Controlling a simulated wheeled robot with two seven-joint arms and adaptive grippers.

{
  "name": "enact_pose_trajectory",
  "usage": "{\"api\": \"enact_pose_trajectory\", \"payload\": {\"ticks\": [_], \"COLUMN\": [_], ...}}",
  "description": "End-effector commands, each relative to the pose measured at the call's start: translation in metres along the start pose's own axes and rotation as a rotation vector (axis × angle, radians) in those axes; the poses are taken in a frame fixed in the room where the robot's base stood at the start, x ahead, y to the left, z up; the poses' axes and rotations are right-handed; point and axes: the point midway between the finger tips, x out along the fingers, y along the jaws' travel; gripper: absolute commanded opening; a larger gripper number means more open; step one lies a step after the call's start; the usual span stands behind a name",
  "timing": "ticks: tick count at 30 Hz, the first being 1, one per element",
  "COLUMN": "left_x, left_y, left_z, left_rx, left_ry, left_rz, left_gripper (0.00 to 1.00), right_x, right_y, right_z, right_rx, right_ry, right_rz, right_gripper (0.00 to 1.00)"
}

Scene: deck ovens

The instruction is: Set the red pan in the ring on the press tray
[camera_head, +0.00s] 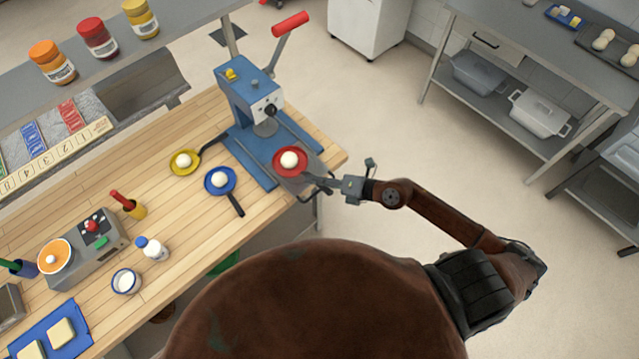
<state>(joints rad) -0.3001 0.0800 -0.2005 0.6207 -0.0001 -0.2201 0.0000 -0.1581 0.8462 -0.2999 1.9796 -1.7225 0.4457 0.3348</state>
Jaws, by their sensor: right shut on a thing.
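The red pan (277,168) holds a white dough ball (290,159). It is at the front of the blue press (250,95), over or on the grey press tray (316,162). The pan hides the ring, and I cannot tell whether the pan touches the tray. My right gripper (325,183) is shut on the red pan's handle, at the right of the pan. The press has a raised lever with a red grip (290,24). My left gripper is not in view.
A yellow pan (174,169) and a blue pan (209,188), each with a dough ball, lie on the wooden counter (185,235) left of the press. A white bottle (153,248), a cup (126,282) and a small grey machine (85,252) stand further left. Open floor lies right.

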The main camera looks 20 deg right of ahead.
Motion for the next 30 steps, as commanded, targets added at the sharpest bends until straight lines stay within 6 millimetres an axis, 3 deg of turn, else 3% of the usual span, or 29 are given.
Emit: {"api": "enact_pose_trajectory", "payload": {"ticks": [1, 4, 13, 18, 30], "left_x": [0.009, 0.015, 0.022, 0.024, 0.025], "left_y": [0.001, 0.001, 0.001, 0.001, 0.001], "left_z": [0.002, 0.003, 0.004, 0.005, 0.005], "left_rx": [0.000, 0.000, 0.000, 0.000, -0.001], "left_ry": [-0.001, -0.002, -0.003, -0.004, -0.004], "left_rz": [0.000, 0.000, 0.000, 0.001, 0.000], "left_gripper": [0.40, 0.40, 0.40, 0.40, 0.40], "right_x": [0.007, 0.012, 0.021, 0.030, 0.033], "right_y": [-0.015, -0.031, -0.056, -0.074, -0.080], "right_z": [0.000, 0.006, 0.013, 0.004, 0.001], "right_rx": [0.004, 0.005, 0.004, 0.005, 0.001], "right_ry": [-0.001, -0.001, -0.001, -0.001, 0.000], "right_rz": [-0.001, 0.001, 0.002, 0.003, 0.002], "right_gripper": [0.00, 0.00, 0.00, 0.00, 0.00]}}
